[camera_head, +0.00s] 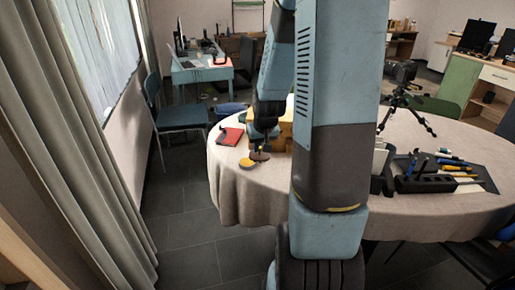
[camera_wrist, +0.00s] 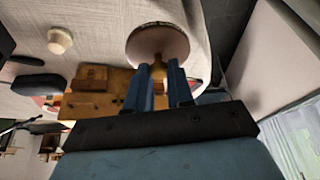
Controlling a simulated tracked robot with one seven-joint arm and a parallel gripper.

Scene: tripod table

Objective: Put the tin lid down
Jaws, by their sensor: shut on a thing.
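The tin lid (camera_wrist: 157,42) is a round, pinkish-brown disc with a small tan knob (camera_wrist: 158,71) in the wrist view. My gripper (camera_wrist: 158,83) is shut on the knob, one blue finger on each side, and the disc is beyond the fingertips. Whether the lid touches the cloth, I cannot tell. My arm hides the middle of the table.
A red book (camera_head: 231,136) lies behind. A wooden box (camera_head: 285,131) stands right of my gripper. A black organiser (camera_head: 425,183) and a tripod (camera_head: 405,100) are at the right.

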